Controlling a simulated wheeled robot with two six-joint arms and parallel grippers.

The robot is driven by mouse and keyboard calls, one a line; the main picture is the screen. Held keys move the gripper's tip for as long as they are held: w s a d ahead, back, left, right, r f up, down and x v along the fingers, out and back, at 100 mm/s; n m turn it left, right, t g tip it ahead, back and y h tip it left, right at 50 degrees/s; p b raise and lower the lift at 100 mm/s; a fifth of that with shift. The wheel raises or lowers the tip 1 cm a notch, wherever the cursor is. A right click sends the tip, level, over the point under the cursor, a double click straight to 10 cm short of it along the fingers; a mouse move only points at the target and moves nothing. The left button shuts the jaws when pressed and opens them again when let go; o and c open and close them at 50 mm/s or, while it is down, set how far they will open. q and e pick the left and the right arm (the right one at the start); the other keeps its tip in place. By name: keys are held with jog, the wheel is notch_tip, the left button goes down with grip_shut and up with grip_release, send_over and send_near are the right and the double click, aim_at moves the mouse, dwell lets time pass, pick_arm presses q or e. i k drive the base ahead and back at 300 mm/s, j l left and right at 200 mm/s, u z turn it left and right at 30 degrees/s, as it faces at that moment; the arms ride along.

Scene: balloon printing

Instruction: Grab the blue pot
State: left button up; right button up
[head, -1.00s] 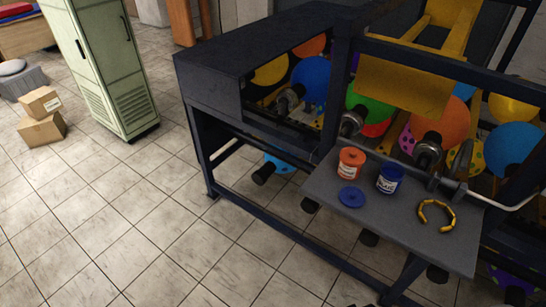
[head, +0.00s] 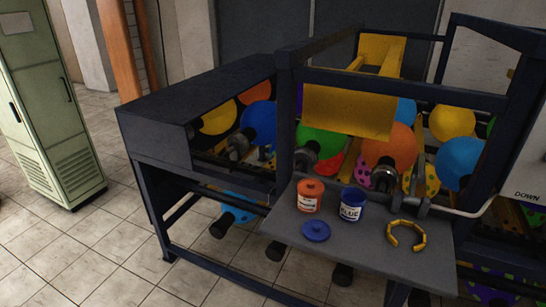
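The blue pot (head: 351,206) stands upright on the grey shelf (head: 388,257) at the front of the machine. Its white label reads BLUE, and its top looks open. A round blue lid (head: 316,231) lies flat on the shelf, in front and to the left of the pot. An orange-red pot (head: 310,196) with its lid on stands just left of the blue pot. Neither of my grippers shows in the head view.
A yellow segmented ring (head: 406,236) lies on the shelf's right side. The dark-framed machine (head: 205,95) holds many colored balloons behind the shelf. A green cabinet (head: 40,110) stands at the left. The tiled floor (head: 110,245) at front left is clear.

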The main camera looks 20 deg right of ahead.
aim_at(353, 200)
jog(key=z, duration=1.3)
jog(key=l+z, duration=0.1)
jog(key=l, duration=0.55)
